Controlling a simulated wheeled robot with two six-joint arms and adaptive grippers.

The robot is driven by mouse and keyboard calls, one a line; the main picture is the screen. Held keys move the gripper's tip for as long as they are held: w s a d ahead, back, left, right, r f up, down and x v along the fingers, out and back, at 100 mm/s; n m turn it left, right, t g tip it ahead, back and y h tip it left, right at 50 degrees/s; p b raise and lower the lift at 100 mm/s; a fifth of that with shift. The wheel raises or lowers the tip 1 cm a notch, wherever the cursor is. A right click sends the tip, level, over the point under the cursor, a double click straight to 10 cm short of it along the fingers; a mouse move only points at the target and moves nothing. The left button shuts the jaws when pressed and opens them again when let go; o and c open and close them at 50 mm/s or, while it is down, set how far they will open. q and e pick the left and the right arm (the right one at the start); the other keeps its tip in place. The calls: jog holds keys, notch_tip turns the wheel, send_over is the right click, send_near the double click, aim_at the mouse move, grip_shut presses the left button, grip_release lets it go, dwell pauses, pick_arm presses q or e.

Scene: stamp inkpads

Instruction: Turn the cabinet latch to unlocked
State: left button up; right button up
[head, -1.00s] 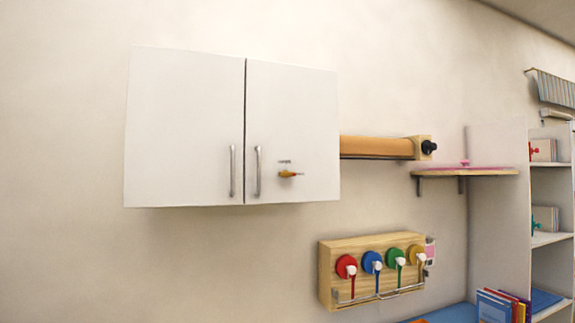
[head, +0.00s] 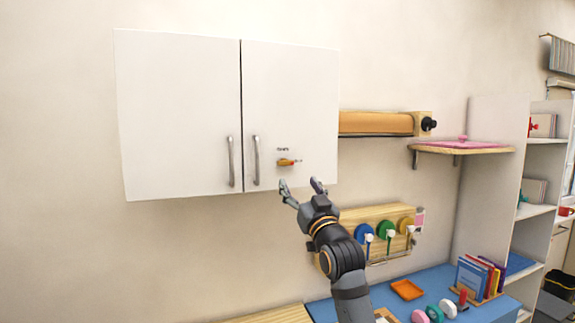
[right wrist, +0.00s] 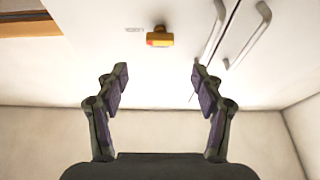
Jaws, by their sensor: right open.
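The white wall cabinet (head: 180,110) has two closed doors with vertical silver handles. The small orange-yellow latch (head: 286,162) sits on the right door, to the right of its handle (head: 256,160), and lies sideways in the head view. The latch also shows at the top of the right wrist view (right wrist: 160,37), ahead of the fingers. My right gripper (head: 302,187) is open and empty, just below the latch at the cabinet's lower edge. In the right wrist view my right gripper (right wrist: 158,84) has its fingers wide apart, with nothing between them. My left gripper is not in view.
A wooden rack (head: 375,212) with coloured round dispensers hangs below and right, partly hidden by my right arm. A roller (head: 375,124) and a small shelf (head: 460,147) are on the wall to the right. The wall left of my arm is clear.

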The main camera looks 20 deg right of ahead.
aim_at(287, 164)
jog(key=p+x, duration=0.6)
jog(key=x, duration=0.4)
jog(key=shift+w+f, duration=0.1)
jog(key=shift+w, duration=0.25)
